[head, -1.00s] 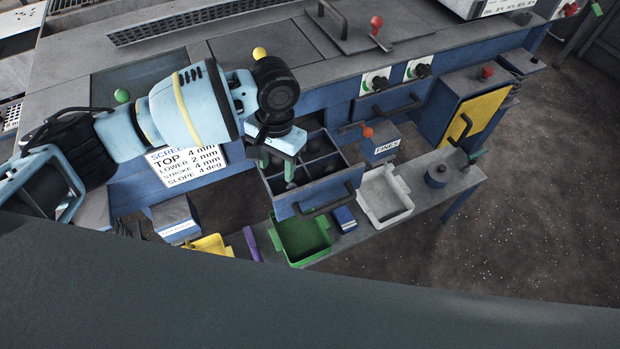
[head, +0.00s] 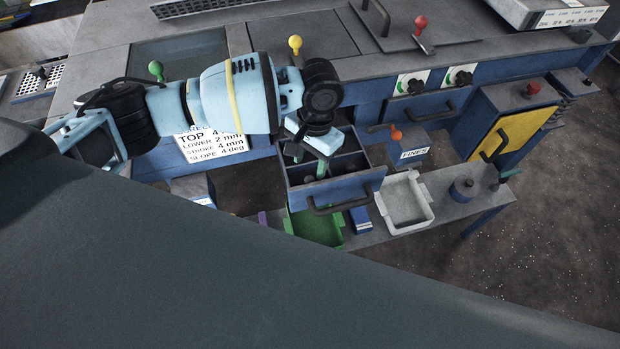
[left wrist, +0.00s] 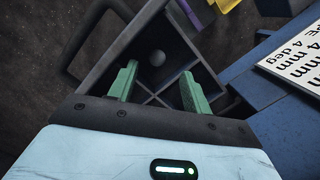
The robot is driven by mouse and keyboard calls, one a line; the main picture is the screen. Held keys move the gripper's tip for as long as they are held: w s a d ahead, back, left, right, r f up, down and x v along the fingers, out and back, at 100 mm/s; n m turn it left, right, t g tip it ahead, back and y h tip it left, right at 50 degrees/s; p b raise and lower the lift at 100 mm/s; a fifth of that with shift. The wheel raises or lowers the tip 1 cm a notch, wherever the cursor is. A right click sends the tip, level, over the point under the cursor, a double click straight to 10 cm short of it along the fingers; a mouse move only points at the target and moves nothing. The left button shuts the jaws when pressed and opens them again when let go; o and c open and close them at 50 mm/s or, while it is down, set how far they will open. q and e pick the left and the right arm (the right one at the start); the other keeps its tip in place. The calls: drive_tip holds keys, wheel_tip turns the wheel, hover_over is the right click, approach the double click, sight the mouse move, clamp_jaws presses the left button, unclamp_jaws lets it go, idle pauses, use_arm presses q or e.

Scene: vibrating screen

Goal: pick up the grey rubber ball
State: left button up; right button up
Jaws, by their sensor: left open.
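The grey rubber ball (left wrist: 157,58) lies in one compartment of an open divided drawer (head: 345,188). In the left wrist view it shows beyond and between the fingertips, apart from both. In the head view I cannot make it out behind the gripper. My left gripper (head: 309,161) points down at the drawer's left part, its green fingers spread and empty. The fingers also show in the left wrist view (left wrist: 158,76), on either side of the ball's line. My right gripper is not in view.
Dark dividers split the drawer, and its front handle (head: 345,200) sticks out. Below are a green bin (head: 318,230), a blue block (head: 360,220) and a white tray (head: 405,203). A box marked FINES (head: 408,152) stands to the right.

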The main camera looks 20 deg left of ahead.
sight(310, 177)
use_arm(q)
drive_tip(key=f, duration=0.5)
drive_tip(key=shift+s, duration=0.3)
clamp_jaws()
